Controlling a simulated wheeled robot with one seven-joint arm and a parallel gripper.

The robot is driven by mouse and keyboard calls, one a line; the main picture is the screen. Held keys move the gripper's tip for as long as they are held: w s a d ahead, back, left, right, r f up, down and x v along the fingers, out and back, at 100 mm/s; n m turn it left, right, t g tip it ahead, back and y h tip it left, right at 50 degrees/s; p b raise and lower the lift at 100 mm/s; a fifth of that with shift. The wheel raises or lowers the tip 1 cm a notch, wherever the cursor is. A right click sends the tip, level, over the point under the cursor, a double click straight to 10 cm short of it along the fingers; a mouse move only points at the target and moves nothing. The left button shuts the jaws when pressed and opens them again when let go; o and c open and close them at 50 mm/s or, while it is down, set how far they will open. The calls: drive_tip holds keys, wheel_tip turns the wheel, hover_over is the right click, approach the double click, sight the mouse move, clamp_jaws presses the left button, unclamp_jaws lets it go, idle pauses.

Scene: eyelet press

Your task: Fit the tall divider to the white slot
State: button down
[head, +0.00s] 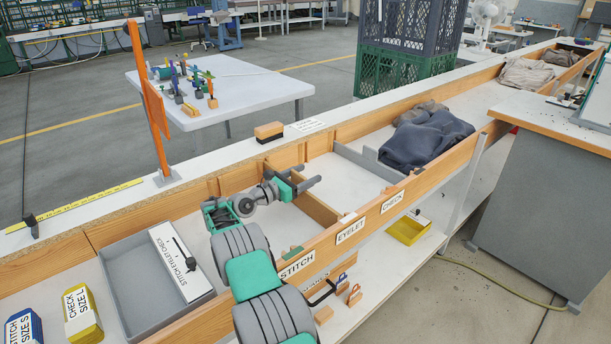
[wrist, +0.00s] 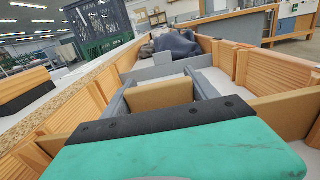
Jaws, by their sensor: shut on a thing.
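My gripper (head: 302,184) is over the trough near its middle. In the wrist view, its two grey fingers (wrist: 160,92) are shut on a tan board (wrist: 160,98), which I take to be the tall divider. The board's lower part is hidden by the green and black gripper body. A wooden crosswise board (head: 318,208) stands in the trough just below and right of my gripper. I cannot tell whether the held board touches it. A small white mark (head: 348,217) sits on the near rail above the EYELET label, possibly the white slot.
A grey partition (head: 370,163) crosses the trough farther along, with dark cloth (head: 425,138) beyond. A grey tray (head: 125,268) lies at left. An orange post (head: 148,90) and a tan-and-black block (head: 269,131) stand on the far ledge. The EYELET bay floor is clear.

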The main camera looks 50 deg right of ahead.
drive_tip(key=shift+f, duration=0.1)
drive_tip(key=shift+c, duration=0.8)
unclamp_jaws()
wheel_tip(320, 180, up, 5)
drive_tip(key=p, duration=0.3)
idle(0.4)
